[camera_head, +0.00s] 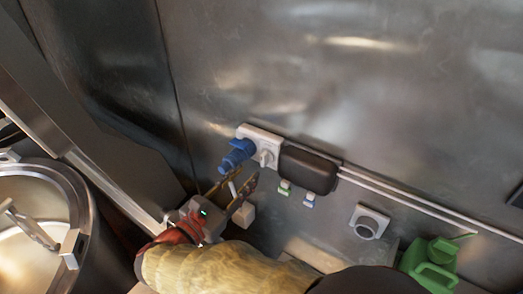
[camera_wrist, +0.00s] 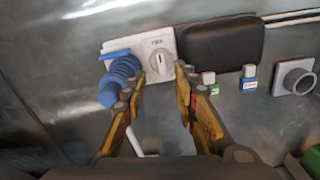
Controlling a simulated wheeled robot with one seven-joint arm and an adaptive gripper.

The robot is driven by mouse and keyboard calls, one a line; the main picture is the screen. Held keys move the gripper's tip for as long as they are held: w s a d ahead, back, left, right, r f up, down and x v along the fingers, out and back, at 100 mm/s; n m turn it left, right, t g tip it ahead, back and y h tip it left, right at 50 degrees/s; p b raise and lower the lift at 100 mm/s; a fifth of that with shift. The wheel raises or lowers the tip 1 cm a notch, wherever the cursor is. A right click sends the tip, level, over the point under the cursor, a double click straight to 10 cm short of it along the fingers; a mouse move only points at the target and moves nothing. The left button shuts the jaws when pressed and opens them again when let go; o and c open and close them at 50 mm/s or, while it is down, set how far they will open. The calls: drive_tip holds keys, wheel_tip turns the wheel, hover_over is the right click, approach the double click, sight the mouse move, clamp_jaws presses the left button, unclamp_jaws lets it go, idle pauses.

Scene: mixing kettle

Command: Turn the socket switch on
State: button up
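The socket unit (camera_head: 262,136) is a light grey plate on the metal wall, left of a dark box. Its round white switch knob (camera_head: 267,157) sits on its right part, and a blue plug (camera_head: 236,157) is on its left. In the wrist view the knob (camera_wrist: 160,61) shows a vertical ridge, with small marks above it that I cannot read. My gripper (camera_wrist: 159,78) is open and empty, its two yellow fingers pointing at the knob from just below, one toward each side. In the head view my gripper (camera_head: 236,186) is below the socket, apparently not touching the knob.
A dark box (camera_head: 308,169) is on the wall right of the socket, with small green and blue tags below it. A grey round fitting (camera_head: 368,223) is further right, and a green can (camera_head: 430,262) stands at lower right. A large metal kettle (camera_head: 85,215) is at left.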

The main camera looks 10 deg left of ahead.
sight(262, 161)
drive_tip(key=shift+n, duration=0.9)
drive_tip(key=x, duration=0.8)
drive_tip(key=shift+s, duration=0.1)
clamp_jaws()
